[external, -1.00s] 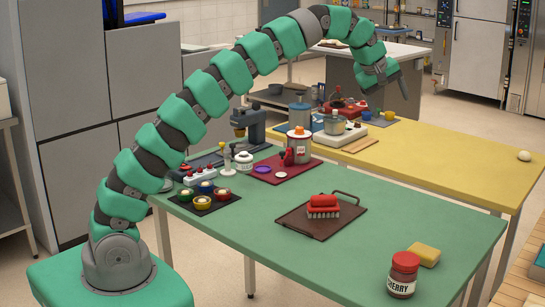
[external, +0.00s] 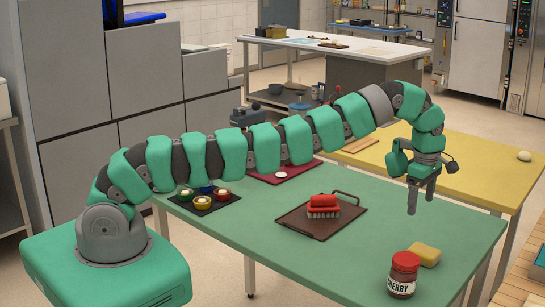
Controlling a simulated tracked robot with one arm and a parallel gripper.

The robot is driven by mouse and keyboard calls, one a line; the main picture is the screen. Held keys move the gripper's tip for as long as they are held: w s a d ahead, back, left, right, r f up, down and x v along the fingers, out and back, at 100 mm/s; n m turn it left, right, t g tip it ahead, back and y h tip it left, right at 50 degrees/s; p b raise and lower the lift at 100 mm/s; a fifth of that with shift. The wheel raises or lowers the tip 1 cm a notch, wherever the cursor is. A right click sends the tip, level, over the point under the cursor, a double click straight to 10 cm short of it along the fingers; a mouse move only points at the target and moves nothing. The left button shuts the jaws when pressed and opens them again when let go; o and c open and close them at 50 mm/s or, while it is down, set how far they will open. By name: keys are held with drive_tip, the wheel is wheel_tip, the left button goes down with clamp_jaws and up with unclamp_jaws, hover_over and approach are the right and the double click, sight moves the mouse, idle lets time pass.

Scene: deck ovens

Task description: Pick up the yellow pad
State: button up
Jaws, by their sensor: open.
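The yellow pad (external: 424,255) lies flat on the right part of the green table, just behind and right of a red-lidded cherry jar. My gripper (external: 421,199) points down above the table's right part, with its two fingers apart and nothing between them. It is above and apart from the pad, which shows below it in the picture. The pad is in full view except where the jar stands close at its front left.
The cherry jar (external: 403,274) stands close beside the pad. Small bowls (external: 202,203) sit at the green table's left. The yellow table (external: 470,165) stands behind.

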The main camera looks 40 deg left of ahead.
drive_tip(key=b, duration=0.6)
hover_over(414, 245)
drive_tip(key=f, duration=0.6)
drive_tip(key=shift+s+d+f, duration=0.15)
drive_tip(key=shift+s+f, duration=0.1)
drive_tip(key=shift+s, duration=0.1)
drive_tip(key=shift+f, duration=1.3)
drive_tip(key=shift+w+f, duration=0.2)
drive_tip(key=shift+f, duration=0.5)
drive_tip(key=shift+w+f, duration=0.15)
drive_tip(key=shift+f, duration=1.75)
drive_tip(key=shift+c, duration=0.3)
drive_tip(key=c, duration=1)
